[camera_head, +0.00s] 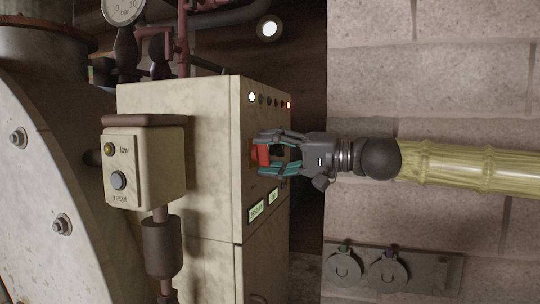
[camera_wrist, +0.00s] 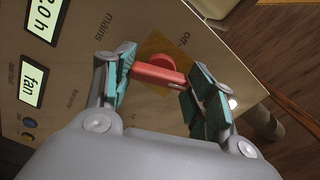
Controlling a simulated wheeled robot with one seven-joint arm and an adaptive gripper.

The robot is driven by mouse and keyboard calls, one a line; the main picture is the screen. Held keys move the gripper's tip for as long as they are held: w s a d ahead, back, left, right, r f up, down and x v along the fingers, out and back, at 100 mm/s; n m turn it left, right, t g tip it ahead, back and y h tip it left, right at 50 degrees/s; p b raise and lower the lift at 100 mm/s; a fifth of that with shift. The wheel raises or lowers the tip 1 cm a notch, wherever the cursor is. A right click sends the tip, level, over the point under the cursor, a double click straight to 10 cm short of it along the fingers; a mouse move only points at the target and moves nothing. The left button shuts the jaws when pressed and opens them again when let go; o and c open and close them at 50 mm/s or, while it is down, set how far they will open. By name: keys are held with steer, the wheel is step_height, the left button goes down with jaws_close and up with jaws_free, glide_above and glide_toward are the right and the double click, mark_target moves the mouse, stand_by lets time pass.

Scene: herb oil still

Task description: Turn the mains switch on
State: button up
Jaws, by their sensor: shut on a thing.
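The red mains switch (camera_wrist: 158,75) has a rotary handle on a yellow square plate (camera_wrist: 178,48) in the wrist view. The panel prints "mains" and "off" beside it. The handle's bar lies crosswise between my teal finger pads, pointing away from the "off" label; no "on" label can be read. My gripper (camera_wrist: 163,86) is shut on the handle. In the head view, my gripper (camera_head: 265,154) reaches in from the right, and the red switch (camera_head: 260,155) shows between its fingers on the control cabinet's face. The fingers hide part of the handle.
The cream cabinet (camera_head: 180,100) carries a row of small lamps, some lit, above the switch and two lit displays (camera_head: 256,211) below. A small box (camera_head: 145,170) with an amber lamp and grey button stands at left. A brick wall (camera_head: 430,80) stands right, with sockets (camera_head: 342,268) low down.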

steer(key=shift+m, duration=2.3)
steer(key=o, duration=1)
steer(key=v, duration=1.2)
steer(key=shift+d, duration=0.1)
